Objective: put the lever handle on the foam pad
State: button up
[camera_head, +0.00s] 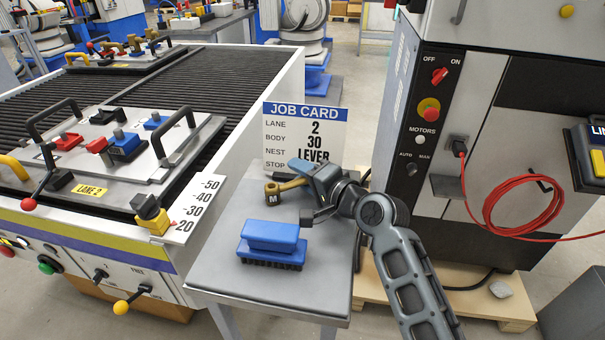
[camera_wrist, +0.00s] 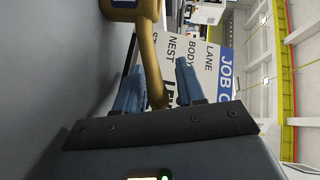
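The brass lever handle (camera_head: 291,185) lies at the back of the grey side table, with a round hub and a dark tag marked M at its left end. My gripper (camera_head: 306,172) is low over the table at the handle's right end. In the wrist view the brass handle (camera_wrist: 150,55) runs down between the two blue fingers of my gripper (camera_wrist: 158,80). The fingers are apart, and a gap shows between the handle and the right finger. I cannot pick out a foam pad for certain.
A blue brush (camera_head: 270,242) with dark bristles sits on the side table (camera_head: 215,258) in front of the handle. A job card (camera_head: 304,135) stands behind. The lane with a fixture tray (camera_head: 185,165) is left; a cabinet (camera_head: 480,110) with a red cable stands right.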

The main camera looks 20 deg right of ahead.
jog(key=v, duration=1.2)
jog(key=shift+d+b, duration=0.1)
jog(key=shift+b, duration=0.2)
